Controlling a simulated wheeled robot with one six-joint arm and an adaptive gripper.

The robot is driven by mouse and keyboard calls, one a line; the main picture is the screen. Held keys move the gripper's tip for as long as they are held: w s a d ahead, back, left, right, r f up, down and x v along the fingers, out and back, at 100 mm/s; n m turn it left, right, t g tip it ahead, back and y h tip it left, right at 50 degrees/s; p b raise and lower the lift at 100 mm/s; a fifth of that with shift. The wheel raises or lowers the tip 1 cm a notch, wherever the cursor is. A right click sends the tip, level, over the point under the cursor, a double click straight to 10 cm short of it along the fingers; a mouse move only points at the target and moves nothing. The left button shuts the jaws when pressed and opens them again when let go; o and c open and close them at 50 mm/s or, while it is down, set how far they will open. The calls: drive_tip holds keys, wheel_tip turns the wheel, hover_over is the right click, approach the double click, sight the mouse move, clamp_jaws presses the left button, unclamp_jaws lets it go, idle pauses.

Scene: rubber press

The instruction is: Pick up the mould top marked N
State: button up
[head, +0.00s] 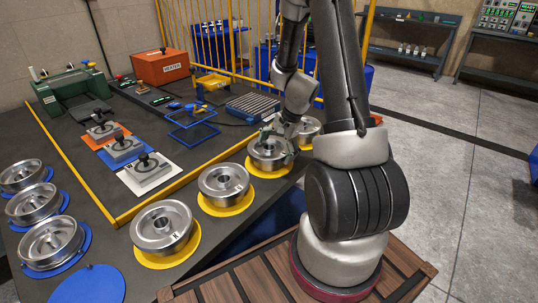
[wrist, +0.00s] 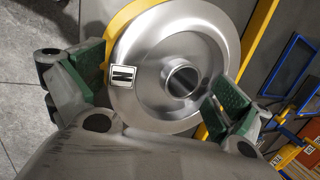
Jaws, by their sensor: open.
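The silver round mould top (wrist: 165,45) sits on a yellow disc and fills the middle of the wrist view. It has a raised rim, a centre hub with a hole, and a label that looks like an N. In the head view it seems to be the mould top (head: 262,155) under my gripper (head: 280,138), on the table's right edge. In the wrist view my gripper (wrist: 160,88) is open, with one green-padded finger on each side of the mould top. I cannot tell whether the pads touch it. Nothing is lifted.
A mould top marked K (head: 160,228) and another mould top (head: 224,181) stand on yellow discs nearer the camera. One more (head: 309,128) is partly behind my arm. Several round moulds stand on blue discs at left. A yellow rail (head: 190,178) runs along the table.

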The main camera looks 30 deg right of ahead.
drive_tip(key=shift+a+f, duration=0.1)
drive_tip(key=shift+f, duration=0.25)
drive_tip(key=shift+w+r, duration=0.1)
drive_tip(key=c, duration=1.9)
